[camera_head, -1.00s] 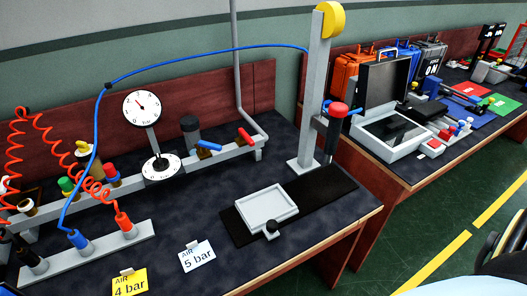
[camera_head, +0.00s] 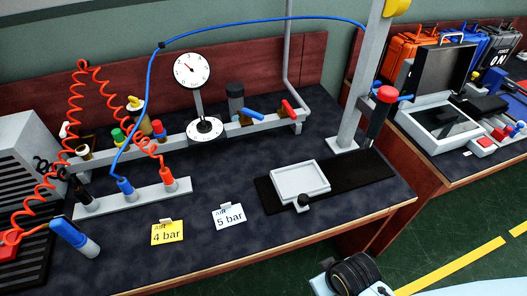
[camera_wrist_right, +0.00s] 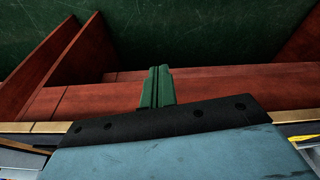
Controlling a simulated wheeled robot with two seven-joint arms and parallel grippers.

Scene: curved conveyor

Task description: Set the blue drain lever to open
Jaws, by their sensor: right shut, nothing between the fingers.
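The blue drain lever (camera_head: 254,114) is a short blue handle on the grey pipe rail at the back of the bench, in the head view. It lies at a slant to the rail, beside a dark grey cylinder. I cannot tell its setting by any marking. My right gripper (camera_wrist_right: 158,88) shows in the right wrist view as green fingers, shut and empty, in front of red-brown wooden panels. It is apart from the lever, which that view does not show. My left gripper is not in view.
A red lever (camera_head: 289,108) sits right of the blue one. A dial gauge (camera_head: 192,70) stands left of it. A blue hose arches overhead. A grey post (camera_head: 362,90) and a light tray (camera_head: 300,181) stand to the right.

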